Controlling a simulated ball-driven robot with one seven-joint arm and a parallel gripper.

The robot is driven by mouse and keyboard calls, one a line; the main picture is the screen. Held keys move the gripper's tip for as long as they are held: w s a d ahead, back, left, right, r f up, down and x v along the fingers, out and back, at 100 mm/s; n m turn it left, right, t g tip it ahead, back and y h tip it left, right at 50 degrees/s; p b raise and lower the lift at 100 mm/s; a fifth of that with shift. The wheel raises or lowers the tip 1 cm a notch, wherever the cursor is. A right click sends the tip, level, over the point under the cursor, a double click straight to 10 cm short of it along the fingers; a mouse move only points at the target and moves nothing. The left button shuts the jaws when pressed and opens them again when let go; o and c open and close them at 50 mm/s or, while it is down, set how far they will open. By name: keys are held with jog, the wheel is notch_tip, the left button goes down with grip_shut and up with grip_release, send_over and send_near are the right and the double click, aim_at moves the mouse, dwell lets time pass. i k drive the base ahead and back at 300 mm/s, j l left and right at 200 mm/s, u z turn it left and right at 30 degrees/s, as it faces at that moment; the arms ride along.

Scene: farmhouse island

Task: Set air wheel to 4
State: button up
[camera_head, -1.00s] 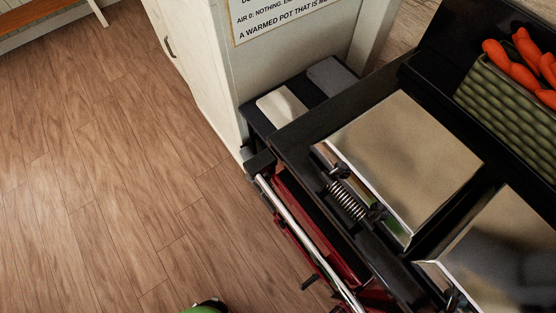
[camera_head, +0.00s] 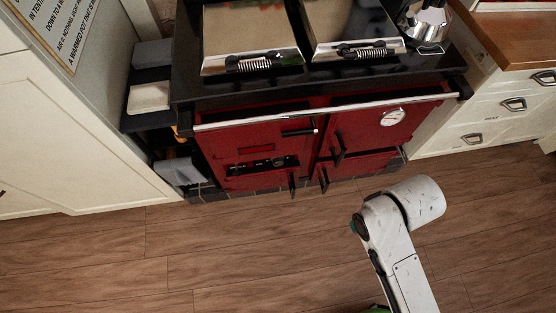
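The red range cooker (camera_head: 255,120) stands at the top middle of the head camera view. Low on its front left is a dark panel (camera_head: 262,166) with small round parts on it. I cannot tell whether one of these is the air wheel, and no number can be read there. Part of my white arm shows at the lower right, over the floor and apart from the cooker. My gripper is not in view.
A chrome rail (camera_head: 320,109) runs across the cooker front, and several dark handles stick out below it. A kettle (camera_head: 426,24) stands at the top right. White drawers (camera_head: 490,112) are at the right, a cream cabinet (camera_head: 75,140) at the left. The wooden floor (camera_head: 220,245) in front is clear.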

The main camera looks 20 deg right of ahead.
aim_at(277, 162)
jog(key=k, duration=0.15)
jog(key=j+z, duration=0.5)
jog(key=j, duration=0.75)
jog(key=j+z, duration=0.25)
jog(key=j, duration=0.4)
jog(key=k+j+z, duration=0.1)
jog(key=j+z, duration=0.15)
jog(key=j, duration=0.4)
